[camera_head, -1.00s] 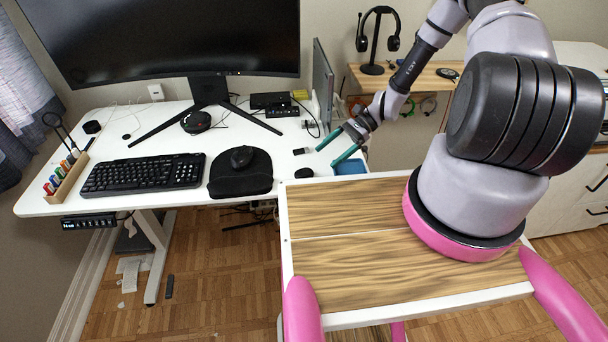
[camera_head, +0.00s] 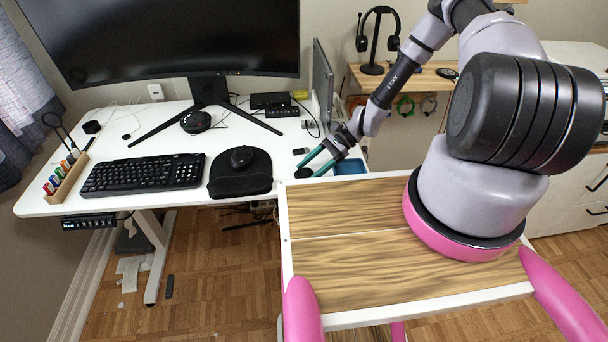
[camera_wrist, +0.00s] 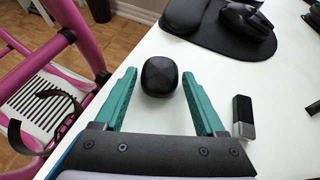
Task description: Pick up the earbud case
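The earbud case is likely the small dark rounded object (camera_wrist: 160,76) on the white desk in the wrist view. It also shows in the head view (camera_head: 303,173), near the desk's right front corner, partly covered by a fingertip. My gripper (camera_wrist: 159,92) is open, with its two green fingers on either side of the case. The case lies between the fingertips and no finger visibly grips it. In the head view my gripper (camera_head: 312,162) reaches down to the desk from the right.
A small black and grey stick (camera_wrist: 243,117) lies just right of the right finger. The black mouse pad (camera_wrist: 222,32) with a mouse (camera_wrist: 246,20) is beyond the case. The desk edge is close on the left. A blue bin (camera_head: 350,167) sits beside the desk.

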